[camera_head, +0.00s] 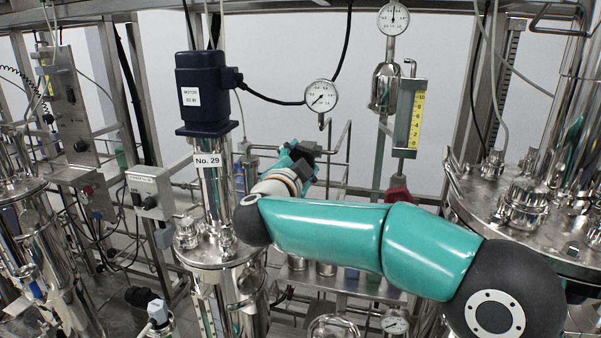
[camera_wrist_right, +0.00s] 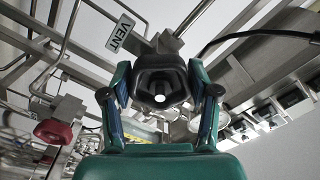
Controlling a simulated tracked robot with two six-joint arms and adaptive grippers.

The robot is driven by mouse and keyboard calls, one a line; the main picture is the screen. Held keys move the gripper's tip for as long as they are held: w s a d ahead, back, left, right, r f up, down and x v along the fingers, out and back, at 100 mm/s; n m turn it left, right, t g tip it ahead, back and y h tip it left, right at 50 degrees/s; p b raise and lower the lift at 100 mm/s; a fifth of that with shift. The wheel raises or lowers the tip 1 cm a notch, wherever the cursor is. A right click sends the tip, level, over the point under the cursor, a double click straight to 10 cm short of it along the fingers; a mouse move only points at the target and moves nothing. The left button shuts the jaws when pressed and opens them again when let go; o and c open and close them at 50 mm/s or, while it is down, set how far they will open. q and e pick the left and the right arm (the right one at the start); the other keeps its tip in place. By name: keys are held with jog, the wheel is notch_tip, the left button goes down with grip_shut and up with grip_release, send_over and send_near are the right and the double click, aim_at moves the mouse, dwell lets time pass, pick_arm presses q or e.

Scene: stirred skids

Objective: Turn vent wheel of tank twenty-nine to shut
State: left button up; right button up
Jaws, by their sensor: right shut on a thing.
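The vent wheel (camera_wrist_right: 160,84) is black and lobed, with a small pale centre, in the middle of the right wrist view. A grey tag reading VENT (camera_wrist_right: 121,32) sits just above and left of it. My right gripper (camera_head: 298,160) is shut on the wheel, one finger on each side in the wrist view. Tank twenty-nine (camera_head: 206,258) is steel, with a "No. 29" label (camera_head: 207,160) under a dark blue motor (camera_head: 203,92). My left gripper is not in view.
A pressure gauge (camera_head: 321,96) hangs above my right gripper. A red knob (camera_head: 398,191) lies behind my arm, below a yellow level scale (camera_head: 415,119). Another steel tank (camera_head: 540,225) stands at the right. Pipes and frame bars crowd the space around the wheel.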

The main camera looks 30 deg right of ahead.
jog(key=m+b, duration=0.1)
jog(key=m, duration=0.1)
jog(key=m+b, duration=0.2)
jog(key=m, duration=0.1)
jog(key=m+b, duration=0.2)
jog(key=shift+f, duration=0.35)
jog(key=m+b, duration=0.5)
jog(key=m, duration=0.1)
jog(key=shift+m, duration=0.4)
jog(key=m+b, duration=0.2)
jog(key=m, duration=0.1)
jog(key=shift+f, duration=0.1)
jog(key=m+b, duration=0.2)
jog(key=m, duration=0.2)
jog(key=m+b, duration=0.2)
jog(key=m, duration=0.2)
jog(key=shift+a, duration=0.1)
jog(key=shift+m+b, duration=0.4)
jog(key=shift+m, duration=0.3)
jog(key=shift+r, duration=0.2)
